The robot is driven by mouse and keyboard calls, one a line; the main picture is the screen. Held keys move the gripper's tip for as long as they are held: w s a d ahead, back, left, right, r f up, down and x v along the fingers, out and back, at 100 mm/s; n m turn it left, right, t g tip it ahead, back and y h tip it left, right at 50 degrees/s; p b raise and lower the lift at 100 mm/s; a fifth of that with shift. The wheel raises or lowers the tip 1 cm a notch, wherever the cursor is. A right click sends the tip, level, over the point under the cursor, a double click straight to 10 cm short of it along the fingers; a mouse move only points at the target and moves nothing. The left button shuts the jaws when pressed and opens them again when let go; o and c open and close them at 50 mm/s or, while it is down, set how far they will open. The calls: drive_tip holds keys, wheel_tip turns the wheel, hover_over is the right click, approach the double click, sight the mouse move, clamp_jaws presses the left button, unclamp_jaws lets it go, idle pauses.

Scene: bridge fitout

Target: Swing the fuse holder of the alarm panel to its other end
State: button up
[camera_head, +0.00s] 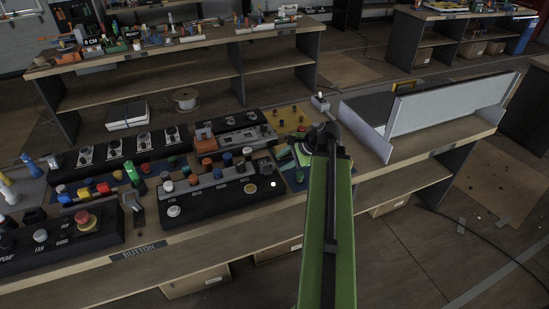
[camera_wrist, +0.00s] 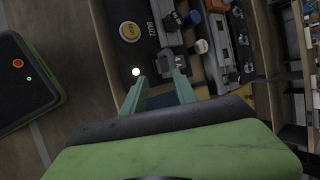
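The alarm panel (camera_head: 215,202) is a long black box with knobs, buttons and a lit white lamp in the head view. Its lit lamp (camera_wrist: 136,72), yellow button (camera_wrist: 129,31) and a label reading BUZZ show in the wrist view. A small dark and grey part (camera_wrist: 165,62) stands on the panel just beyond my fingertips; it may be the fuse holder, but I cannot tell which end it is at. My gripper (camera_wrist: 160,78) is open, with a gap between its two teal fingers. In the head view my gripper (camera_head: 300,152) is at the panel's right end, partly hidden by my arm.
More control boxes with knobs and coloured buttons crowd the bench (camera_head: 250,222) left of and behind the panel. A grey-white upright panel (camera_head: 440,105) stands at the right. A clear strip runs along the bench front.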

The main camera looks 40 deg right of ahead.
drive_tip(key=p+v, duration=0.6)
drive_tip(key=v, duration=0.3)
drive_tip(key=shift+d+r, duration=0.15)
drive_tip(key=shift+r, duration=0.1)
